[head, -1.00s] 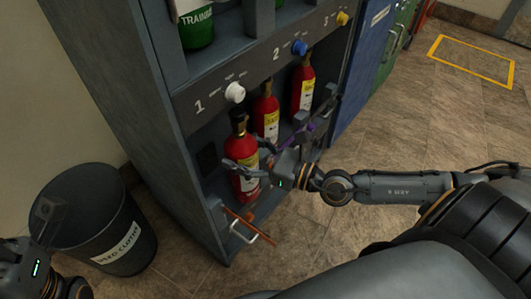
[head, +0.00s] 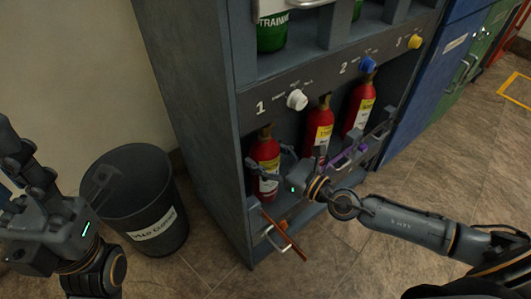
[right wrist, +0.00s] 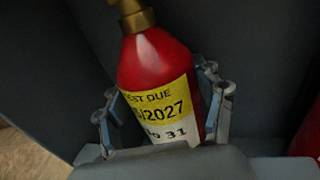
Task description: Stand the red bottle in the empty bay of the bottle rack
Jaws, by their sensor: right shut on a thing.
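The red bottle (head: 265,160) with a yellow and white label stands about upright in the leftmost bay of the bottle rack (head: 212,150), under the number 1 and the white knob. My right gripper (head: 270,174) is shut around its body from the front right. In the right wrist view the bottle (right wrist: 158,75) sits between both fingers (right wrist: 162,112), leaning slightly in the picture, its brass neck at the top. Its base is hidden, so I cannot tell whether it touches the bay floor. My left gripper (head: 30,165) is at the left, away from the rack; its fingertips are unclear.
Two more red bottles stand in bays 2 (head: 319,132) and 3 (head: 358,108). An orange-brown strap (head: 284,236) hangs outward by a handle below bay 1. A dark bin (head: 135,205) stands left of the rack. Floor in front is clear.

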